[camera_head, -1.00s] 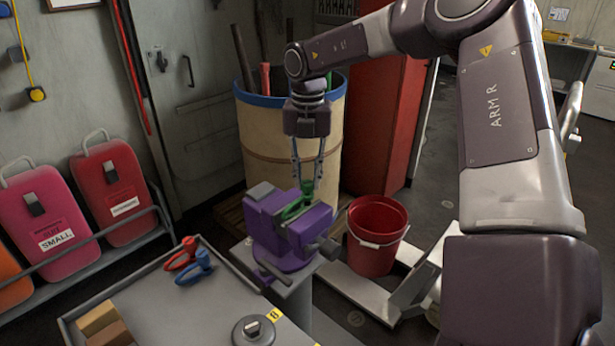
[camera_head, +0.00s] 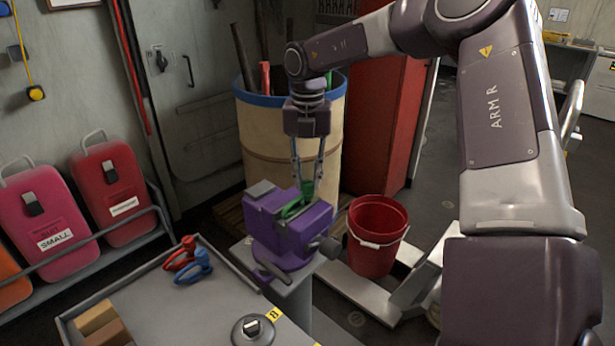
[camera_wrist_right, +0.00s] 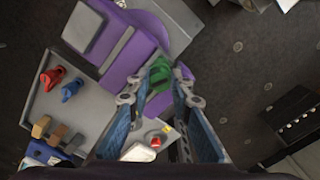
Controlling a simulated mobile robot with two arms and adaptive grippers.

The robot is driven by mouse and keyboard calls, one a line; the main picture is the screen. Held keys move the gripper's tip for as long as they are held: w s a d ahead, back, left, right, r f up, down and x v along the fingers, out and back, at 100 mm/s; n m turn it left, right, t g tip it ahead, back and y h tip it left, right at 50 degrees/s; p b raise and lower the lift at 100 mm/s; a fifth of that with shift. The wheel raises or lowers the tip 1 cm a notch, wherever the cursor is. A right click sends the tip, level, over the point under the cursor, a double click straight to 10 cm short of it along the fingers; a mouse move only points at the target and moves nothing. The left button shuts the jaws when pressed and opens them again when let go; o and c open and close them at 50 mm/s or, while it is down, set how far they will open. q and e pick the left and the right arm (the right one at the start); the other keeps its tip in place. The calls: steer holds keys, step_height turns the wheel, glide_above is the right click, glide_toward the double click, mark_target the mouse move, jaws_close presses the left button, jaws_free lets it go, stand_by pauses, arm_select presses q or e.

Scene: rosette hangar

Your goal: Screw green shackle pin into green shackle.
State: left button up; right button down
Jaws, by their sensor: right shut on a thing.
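The green shackle (camera_head: 292,209) sits in the jaws of the purple vise (camera_head: 277,234). My right gripper (camera_head: 307,186) comes down from above and is shut on the green shackle pin (camera_head: 307,188), right at the shackle. In the right wrist view, green parts (camera_wrist_right: 160,75) show between and just beyond my right fingertips (camera_wrist_right: 158,92), beside the vise (camera_wrist_right: 128,62). How deep the pin sits in the shackle cannot be told; the fingers and vise hide part of it. My left gripper is not in view.
A grey tray table (camera_head: 178,313) holds a red shackle (camera_head: 181,252), a blue shackle (camera_head: 196,267), wooden blocks and a round dark object (camera_head: 253,329). A red bucket (camera_head: 375,240) stands right of the vise. A blue-rimmed barrel (camera_head: 262,150) stands behind it.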

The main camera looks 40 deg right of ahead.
stand_by(0.4)
steer(key=shift+f+m+b, duration=0.25)
steer(key=shift+m+b, duration=0.5)
steer(key=shift+m, duration=0.15)
steer(key=m+b, duration=0.1)
steer(key=m, duration=0.2)
steer(key=shift+s, duration=0.1)
steer(key=m, duration=0.2)
steer(key=shift+r+m, duration=0.15)
steer(key=shift+m, duration=1.35)
steer(key=m, duration=0.4)
steer(key=shift+s+m+b, duration=0.1)
steer(key=shift+m+b, duration=0.2)
steer(key=m, duration=0.5)
steer(key=shift+a, duration=0.1)
